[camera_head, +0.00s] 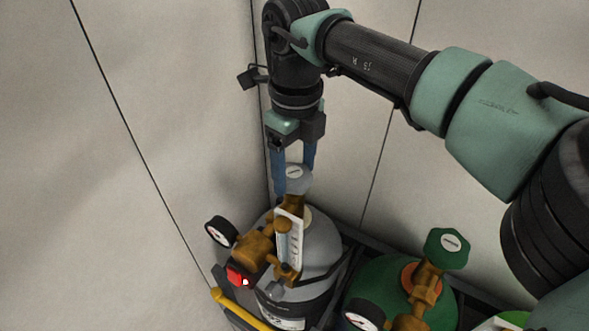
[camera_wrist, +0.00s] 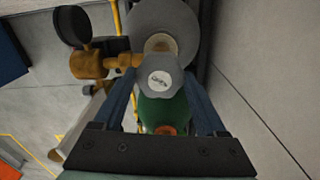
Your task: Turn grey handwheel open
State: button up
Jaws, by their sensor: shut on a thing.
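The grey handwheel (camera_head: 293,178) sits on top of the brass valve of a grey gas cylinder (camera_head: 318,246) in the corner. In the wrist view the grey handwheel (camera_wrist: 160,84) shows from above, between the two blue fingers. My gripper (camera_head: 294,180) points straight down from above, with one finger on each side of the handwheel. In the wrist view my gripper (camera_wrist: 160,90) is shut on the wheel's rim. The far finger is partly hidden behind the wheel in the head view.
A brass regulator (camera_head: 257,245) with a gauge (camera_head: 221,232), a flowmeter tube (camera_head: 289,238) and a red part (camera_head: 239,275) is beside the grey cylinder. A green cylinder with a green handwheel (camera_head: 447,248) stands to the right. Wall panels close in behind.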

aim_at(294, 171)
jog(key=n, duration=0.6)
jog(key=shift+w+r+n, duration=0.1)
jog(key=shift+r+n, duration=0.05)
jog(key=shift+n, duration=0.15)
jog(key=n, duration=0.6)
jog(key=shift+n, duration=0.3)
jog(key=o, duration=1.3)
notch_tip(294, 171, up, 13)
jog(key=b, duration=0.3)
